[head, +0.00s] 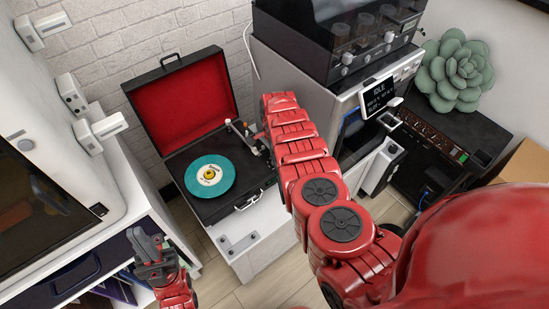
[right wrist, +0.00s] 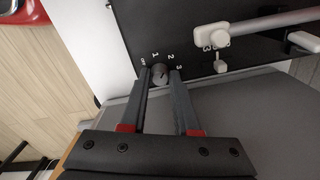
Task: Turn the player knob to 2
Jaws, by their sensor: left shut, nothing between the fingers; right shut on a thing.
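The record player (head: 212,204) stands open on a white cabinet in the head view, with a red-lined lid and a teal record (head: 209,175). Its small round grey knob (right wrist: 159,74) shows in the right wrist view, with the marks off, 1, 2 and 3 around it. My right gripper (right wrist: 160,76) is shut on the knob, one finger on each side. I cannot tell for sure which mark the knob points to. In the head view my right arm hides the knob. My left gripper (head: 155,262) is shut and empty at the lower left, away from the player.
The white tonearm (right wrist: 250,28) lies close to the knob. A grey cabinet (head: 290,80) with a black machine (head: 340,40) on top stands right of the player. A white machine (head: 40,150) stands at the left, above an open drawer (head: 75,275). Floor shows between the cabinets.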

